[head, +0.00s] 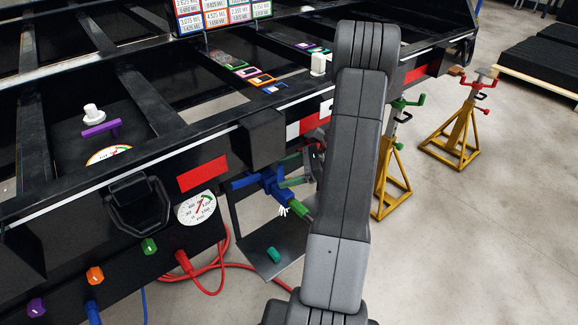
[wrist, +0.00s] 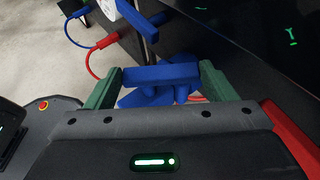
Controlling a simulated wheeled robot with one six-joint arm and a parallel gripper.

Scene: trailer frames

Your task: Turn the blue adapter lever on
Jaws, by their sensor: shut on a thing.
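The blue adapter (head: 268,183) sits below the trailer frame's front beam, with a green fitting (head: 300,209) at its lower end. In the wrist view its blue lever (wrist: 160,76) is a flat bar lying crosswise between my green fingers. More blue adapter parts show beneath the lever. My gripper (wrist: 158,72) is shut on the lever, with a finger at each end of it. In the head view my gripper (head: 285,170) is at the adapter's right side, small and partly hidden by my arm.
A pressure gauge (head: 196,208) and a red hose (head: 205,268) are left of the adapter. A grey metal shelf (head: 262,235) hangs below it, with a teal piece (head: 273,255) on it. Yellow stands (head: 455,135) stand on the open floor at right.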

